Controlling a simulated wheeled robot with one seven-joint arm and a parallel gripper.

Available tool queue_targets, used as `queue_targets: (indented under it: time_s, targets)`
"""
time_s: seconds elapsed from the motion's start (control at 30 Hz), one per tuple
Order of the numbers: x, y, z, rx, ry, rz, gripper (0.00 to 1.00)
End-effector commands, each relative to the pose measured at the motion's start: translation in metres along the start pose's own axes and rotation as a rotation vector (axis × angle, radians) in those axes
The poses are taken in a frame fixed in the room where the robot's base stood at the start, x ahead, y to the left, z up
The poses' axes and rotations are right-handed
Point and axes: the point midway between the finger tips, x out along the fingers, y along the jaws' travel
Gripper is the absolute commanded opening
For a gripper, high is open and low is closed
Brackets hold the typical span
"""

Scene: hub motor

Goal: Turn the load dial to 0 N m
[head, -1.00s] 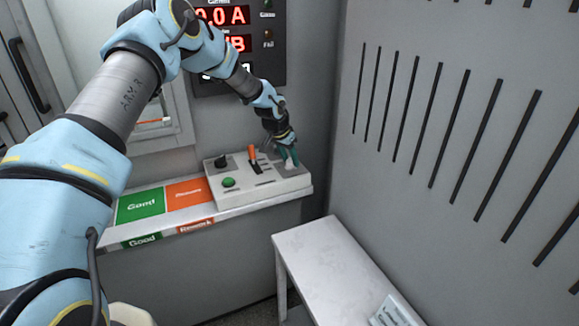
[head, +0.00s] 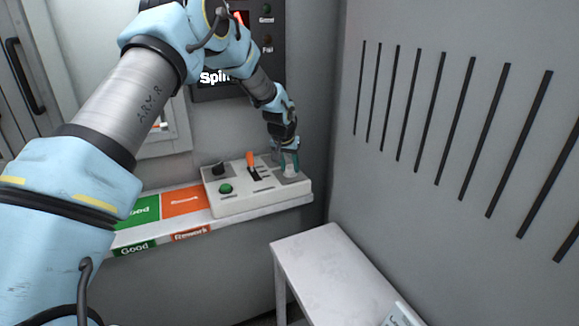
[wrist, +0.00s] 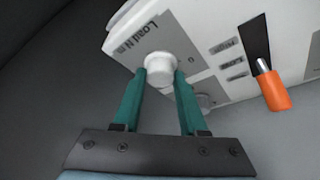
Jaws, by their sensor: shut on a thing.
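The load dial is a white round knob (wrist: 160,64) on the control panel, beside the printed label "Load N m" (wrist: 137,38). My gripper (wrist: 161,74) has its two green fingers on either side of the knob and is shut on it.
An orange-handled lever (head: 251,160), a black knob (head: 218,169) and a green button (head: 225,188) are on the same panel. Green "Good" and orange "Rework" areas (head: 184,201) lie to its left. A wall stands close on the right. A white table (head: 335,265) is in front.

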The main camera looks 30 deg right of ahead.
Motion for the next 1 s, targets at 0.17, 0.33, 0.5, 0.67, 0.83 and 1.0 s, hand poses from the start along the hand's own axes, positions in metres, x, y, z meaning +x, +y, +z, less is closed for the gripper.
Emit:
queue_targets:
  time_s: [0.17, 0.33, 0.5, 0.67, 0.83, 1.0]
  targets:
    - [0.0, 0.0, 0.0, 0.0, -0.001, 0.001, 0.51]
    - [0.0, 0.0, 0.0, 0.0, -0.001, 0.001, 0.7]
    - [0.0, 0.0, 0.0, 0.001, -0.001, 0.001, 0.72]
    - [-0.003, 0.0, 0.0, 0.001, 0.001, 0.001, 0.72]
    - [-0.024, 0.0, 0.0, 0.0, 0.002, 0.0, 0.72]
    - [-0.057, 0.0, 0.0, 0.0, 0.003, 0.0, 0.72]
